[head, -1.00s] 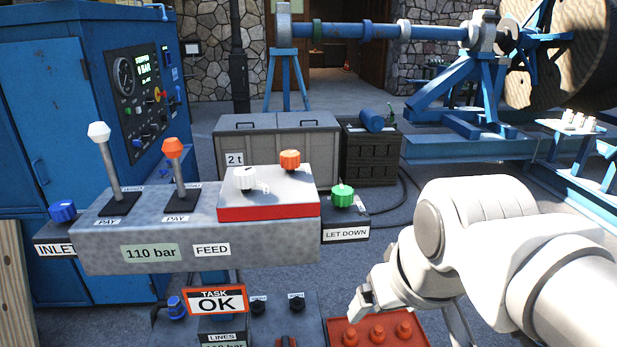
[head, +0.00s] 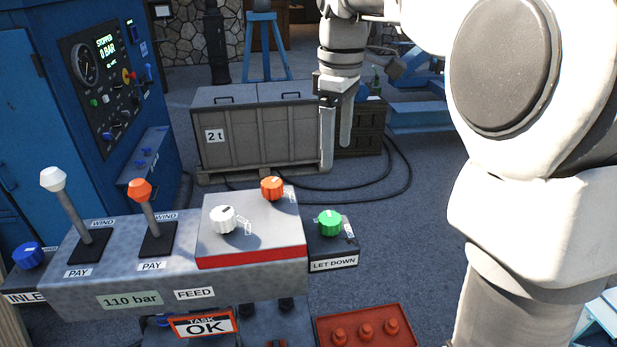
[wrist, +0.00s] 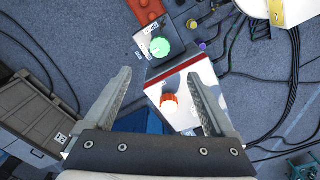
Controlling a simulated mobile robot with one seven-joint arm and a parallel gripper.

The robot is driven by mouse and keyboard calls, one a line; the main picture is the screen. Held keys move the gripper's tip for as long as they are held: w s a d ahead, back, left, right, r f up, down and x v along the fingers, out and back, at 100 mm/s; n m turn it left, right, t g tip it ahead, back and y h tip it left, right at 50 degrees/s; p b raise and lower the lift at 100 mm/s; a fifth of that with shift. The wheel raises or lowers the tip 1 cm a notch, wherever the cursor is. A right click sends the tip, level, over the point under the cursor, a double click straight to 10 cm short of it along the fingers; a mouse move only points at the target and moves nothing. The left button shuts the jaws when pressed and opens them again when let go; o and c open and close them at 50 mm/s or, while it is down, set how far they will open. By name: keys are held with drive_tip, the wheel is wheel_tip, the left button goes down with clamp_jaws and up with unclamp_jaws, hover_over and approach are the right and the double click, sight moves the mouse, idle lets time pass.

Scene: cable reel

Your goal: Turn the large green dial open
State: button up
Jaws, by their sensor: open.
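The green dial (head: 330,223) sits on the small dark box marked LET DOWN (head: 334,264), at the right end of the control console. It also shows in the wrist view (wrist: 160,47), beyond and between the fingertips. My gripper (head: 336,172) is open, points down and holds nothing. In the head view it appears above the dial, apart from it. The wrist view shows its two fingers (wrist: 160,78) spread, with the orange dial (wrist: 169,103) seen between them.
The console carries a white dial (head: 222,219), an orange dial (head: 271,188) and two levers (head: 142,192). A red tray (head: 366,332) with red knobs lies below. A grey crate (head: 258,130) stands behind. Cables (head: 375,188) lie on the floor.

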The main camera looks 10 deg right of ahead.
sight(332, 218)
wheel_tip(332, 218, down, 17)
idle(0.4)
drive_tip(key=c, duration=1.4)
drive_tip(key=shift+o, duration=0.2)
